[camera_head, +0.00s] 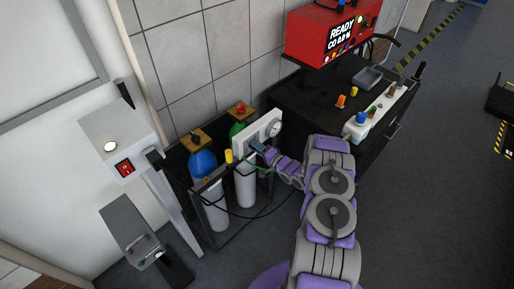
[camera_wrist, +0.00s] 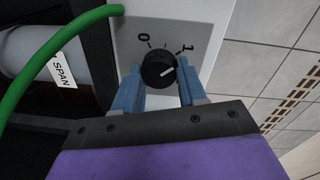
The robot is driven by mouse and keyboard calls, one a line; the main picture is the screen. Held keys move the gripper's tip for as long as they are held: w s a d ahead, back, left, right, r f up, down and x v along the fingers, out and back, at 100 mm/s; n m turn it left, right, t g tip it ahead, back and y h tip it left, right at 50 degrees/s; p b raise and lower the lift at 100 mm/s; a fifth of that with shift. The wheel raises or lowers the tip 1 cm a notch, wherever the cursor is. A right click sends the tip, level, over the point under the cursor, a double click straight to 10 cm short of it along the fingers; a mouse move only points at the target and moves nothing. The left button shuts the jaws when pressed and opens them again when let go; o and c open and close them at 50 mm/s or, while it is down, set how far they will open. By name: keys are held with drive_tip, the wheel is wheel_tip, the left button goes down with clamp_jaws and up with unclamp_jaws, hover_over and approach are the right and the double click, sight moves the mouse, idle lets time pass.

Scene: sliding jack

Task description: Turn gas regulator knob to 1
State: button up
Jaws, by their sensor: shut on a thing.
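The black regulator knob (camera_wrist: 158,68) sits on a white panel (camera_wrist: 205,20) between printed marks 0 and 1 in the wrist view. Its white pointer line aims right and slightly up, on the side of the 1; I cannot tell whether it lines up exactly. My gripper (camera_wrist: 158,80) has its blue fingers on either side of the knob and is shut on it. In the head view my gripper (camera_head: 256,146) is at the white regulator panel (camera_head: 250,134), and the knob is hidden there.
A round gauge (camera_head: 274,128) is on the panel. A blue-topped cylinder (camera_head: 203,164) and a green-topped cylinder (camera_head: 237,130) stand in a rack below. A green hose (camera_wrist: 45,50) runs close beside the panel. A black cart (camera_head: 315,90) with a red device (camera_head: 310,35) stands right.

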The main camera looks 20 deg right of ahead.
drive_tip(key=shift+s+d+f, duration=0.1)
drive_tip(key=shift+f, duration=0.1)
drive_tip(key=o, duration=0.8)
drive_tip(key=shift+o, duration=1.2)
drive_tip(key=shift+d, duration=0.1)
drive_tip(key=shift+r, duration=0.1)
drive_tip(key=p+v, duration=0.1)
drive_tip(key=v, duration=1.6)
drive_tip(key=shift+p, duration=0.4)
drive_tip(key=shift+d, duration=0.1)
